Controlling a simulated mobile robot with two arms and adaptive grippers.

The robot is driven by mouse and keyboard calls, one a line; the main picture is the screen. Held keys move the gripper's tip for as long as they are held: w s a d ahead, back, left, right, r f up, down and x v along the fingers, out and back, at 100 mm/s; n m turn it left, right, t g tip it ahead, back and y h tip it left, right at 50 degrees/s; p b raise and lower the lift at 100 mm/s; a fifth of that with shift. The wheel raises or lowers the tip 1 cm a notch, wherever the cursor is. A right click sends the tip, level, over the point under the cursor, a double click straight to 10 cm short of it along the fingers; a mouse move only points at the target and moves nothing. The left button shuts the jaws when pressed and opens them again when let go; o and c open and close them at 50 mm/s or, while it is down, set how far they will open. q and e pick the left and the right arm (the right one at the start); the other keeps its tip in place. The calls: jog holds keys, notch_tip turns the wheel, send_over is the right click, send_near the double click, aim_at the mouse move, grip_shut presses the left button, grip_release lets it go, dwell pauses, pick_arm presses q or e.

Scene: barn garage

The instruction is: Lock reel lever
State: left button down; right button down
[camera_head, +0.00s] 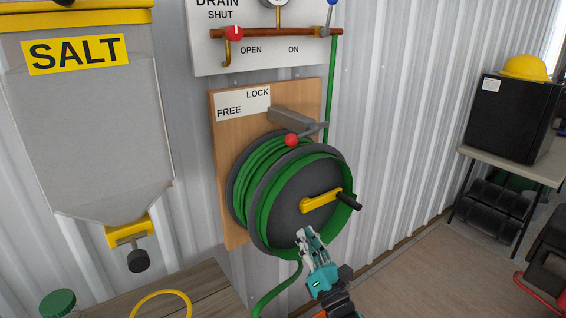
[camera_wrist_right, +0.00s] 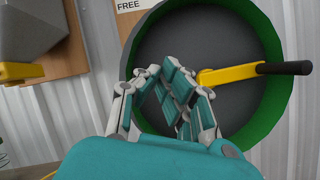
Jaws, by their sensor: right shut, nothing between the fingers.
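The hose reel (camera_head: 305,200), with green hose on a dark drum, is mounted on a wooden board (camera_head: 222,130) on the wall. The reel lever is a grey arm with a red knob (camera_head: 291,140), above the drum's front. The FREE/LOCK label (camera_head: 243,104) is at the top of the board, with FREE at left and LOCK at right. A yellow crank (camera_head: 320,200) with a black handle is on the drum face. My right gripper (camera_head: 308,236) is shut and empty, in front of the lower drum. In the wrist view its fingers (camera_wrist_right: 172,88) are before the drum face (camera_wrist_right: 200,45). My left gripper is not in view.
A SALT hopper (camera_head: 85,125) hangs at left. A DRAIN panel (camera_head: 262,62) with a copper pipe is above the reel. A wooden surface (camera_head: 190,290) is at lower left. A table with a black box (camera_head: 512,115) and yellow hard hat (camera_head: 525,67) stands at right.

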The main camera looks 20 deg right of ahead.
aim_at(303, 136)
notch_tip(303, 136, up, 7)
jog(key=s+n+t+y, duration=0.1)
jog(key=n, duration=0.2)
jog(key=shift+s+a+n+t, duration=0.3)
jog(key=s+d+r+p+x, duration=0.1)
jog(key=p+x, duration=0.4)
jog(key=x, duration=0.8)
jog(key=shift+s+r+p, duration=0.25)
jog(key=shift+r+p, duration=0.15)
jog(key=shift+r, duration=0.3)
jog(key=shift+w, duration=0.1)
